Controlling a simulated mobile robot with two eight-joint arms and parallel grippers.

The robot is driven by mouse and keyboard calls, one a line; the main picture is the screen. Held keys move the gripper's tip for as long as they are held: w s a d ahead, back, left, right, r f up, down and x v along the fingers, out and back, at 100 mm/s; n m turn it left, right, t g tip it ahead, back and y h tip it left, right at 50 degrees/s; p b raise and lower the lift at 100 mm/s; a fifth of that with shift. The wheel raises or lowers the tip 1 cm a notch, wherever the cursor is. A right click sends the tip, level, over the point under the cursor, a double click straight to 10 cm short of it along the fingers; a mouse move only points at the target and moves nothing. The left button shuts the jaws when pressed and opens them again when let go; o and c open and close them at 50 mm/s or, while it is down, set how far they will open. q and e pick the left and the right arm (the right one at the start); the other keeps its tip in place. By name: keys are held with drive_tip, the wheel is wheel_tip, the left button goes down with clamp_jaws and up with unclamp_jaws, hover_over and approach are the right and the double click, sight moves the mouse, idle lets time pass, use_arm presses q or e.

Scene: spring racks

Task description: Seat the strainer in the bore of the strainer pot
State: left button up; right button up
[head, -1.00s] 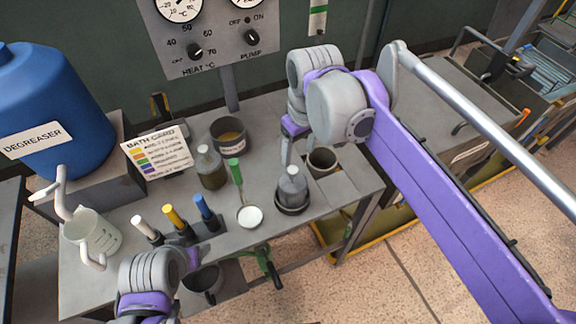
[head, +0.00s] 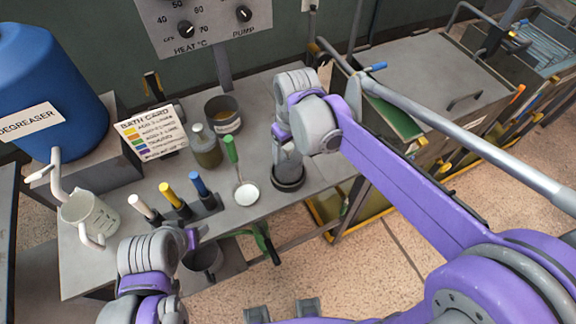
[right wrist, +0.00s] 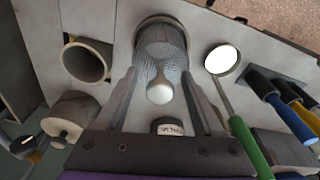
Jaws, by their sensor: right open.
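The strainer is a grey mesh cylinder with a pale round knob; in the right wrist view (right wrist: 160,50) it stands upright in a dark, shallow round holder (right wrist: 186,25). In the head view the holder (head: 288,182) shows below my right gripper (head: 287,146), which partly hides the strainer. My right gripper is open, its fingers on either side of the strainer's knob end in the right wrist view (right wrist: 158,80). An open, empty dark pot, apparently the strainer pot (right wrist: 87,61), stands beside it; my right arm hides it in the head view. My left gripper (head: 193,238) shows only in part.
A green-handled ladle (head: 232,152) with a white bowl lies close beside the strainer. A lidded jar (head: 207,150), a labelled pot (head: 224,115) and a rack of coloured handles (head: 176,205) stand nearby. A white jug (head: 90,220) is at the left.

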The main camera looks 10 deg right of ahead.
clamp_jaws()
idle(0.3)
idle(1.1)
